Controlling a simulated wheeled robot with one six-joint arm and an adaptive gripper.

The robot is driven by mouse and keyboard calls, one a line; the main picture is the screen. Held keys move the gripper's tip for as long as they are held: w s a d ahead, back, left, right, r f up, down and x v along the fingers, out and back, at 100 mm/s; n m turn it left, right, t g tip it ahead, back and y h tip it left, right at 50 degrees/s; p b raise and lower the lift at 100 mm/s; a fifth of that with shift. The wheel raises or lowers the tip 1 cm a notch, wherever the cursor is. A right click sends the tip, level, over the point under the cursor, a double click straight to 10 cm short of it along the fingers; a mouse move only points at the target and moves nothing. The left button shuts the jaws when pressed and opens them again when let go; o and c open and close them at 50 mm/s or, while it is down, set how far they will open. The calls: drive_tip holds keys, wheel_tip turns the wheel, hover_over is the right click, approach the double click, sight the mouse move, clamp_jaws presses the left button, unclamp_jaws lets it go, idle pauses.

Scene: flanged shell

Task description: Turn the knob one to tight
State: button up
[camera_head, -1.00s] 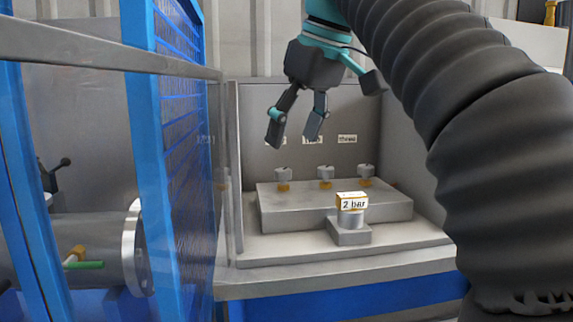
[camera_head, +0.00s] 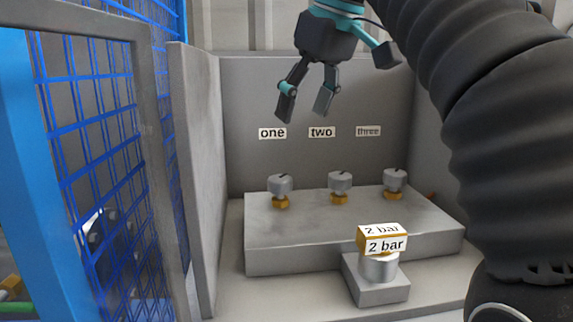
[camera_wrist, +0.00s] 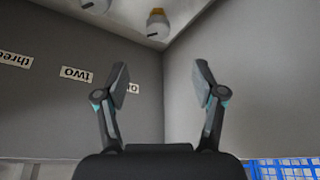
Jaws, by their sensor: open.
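Knob one (camera_head: 279,186) is a grey round knob with a dark mark on top and a brass base. It stands at the left end of the grey block, below the label "one" (camera_head: 272,133). My gripper (camera_head: 303,110) is open and empty, above and a little right of knob one, apart from it. In the wrist view my gripper's fingers (camera_wrist: 161,75) are spread with nothing between them. That view is upside down; the knob at its top middle (camera_wrist: 157,26) appears to be knob one. The label "one" (camera_wrist: 132,88) is partly hidden by a finger there.
Knob two (camera_head: 340,183) and knob three (camera_head: 394,182) stand right of knob one on the block (camera_head: 350,240). A "2 bar" gauge piece (camera_head: 380,262) stands in front. A grey side wall (camera_head: 197,170) and blue mesh fence (camera_head: 105,80) bound the left.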

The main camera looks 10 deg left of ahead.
sight(281, 179)
drive_tip(key=b+x, duration=0.1)
drive_tip(key=x, duration=0.3)
drive_tip(key=b+x, duration=0.1)
drive_tip(key=x, duration=0.4)
drive_tip(key=b+x, duration=0.1)
drive_tip(key=x, duration=0.4)
drive_tip(key=shift+w+r+b, duration=0.1)
drive_tip(key=shift+w+b, duration=0.2)
drive_tip(key=shift+b, duration=0.1)
drive_tip(key=c, duration=1.1)
drive_tip(key=shift+c, duration=0.2)
